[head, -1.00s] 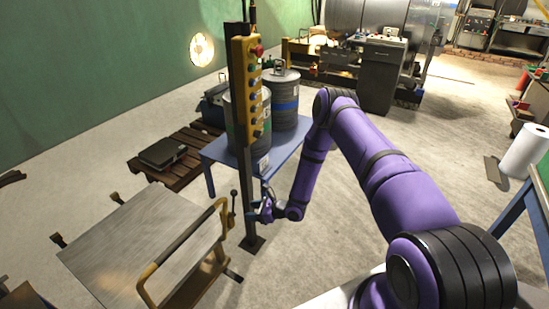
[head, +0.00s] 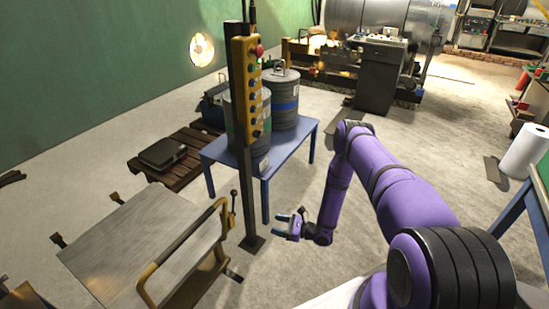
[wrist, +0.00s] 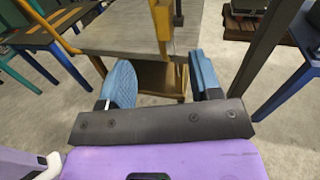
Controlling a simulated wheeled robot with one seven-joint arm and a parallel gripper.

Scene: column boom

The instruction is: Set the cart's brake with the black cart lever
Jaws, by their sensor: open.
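The cart (head: 140,245) has a grey top and a yellow tube handle (head: 180,245), and stands at the lower left of the head view. The black cart lever (head: 233,205), a thin rod with a ball knob, stands upright by the handle's far corner. My gripper (head: 280,225) is open and empty, to the right of the lever and apart from it, beyond the dark post. In the wrist view, my two blue fingers (wrist: 163,82) are spread, with the cart (wrist: 125,35) and its yellow frame ahead between them.
A dark post (head: 246,170) with a yellow button box (head: 246,90) stands between the lever and my gripper. Behind it is a blue table (head: 225,152) with drums. A pallet (head: 180,170) lies at the left.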

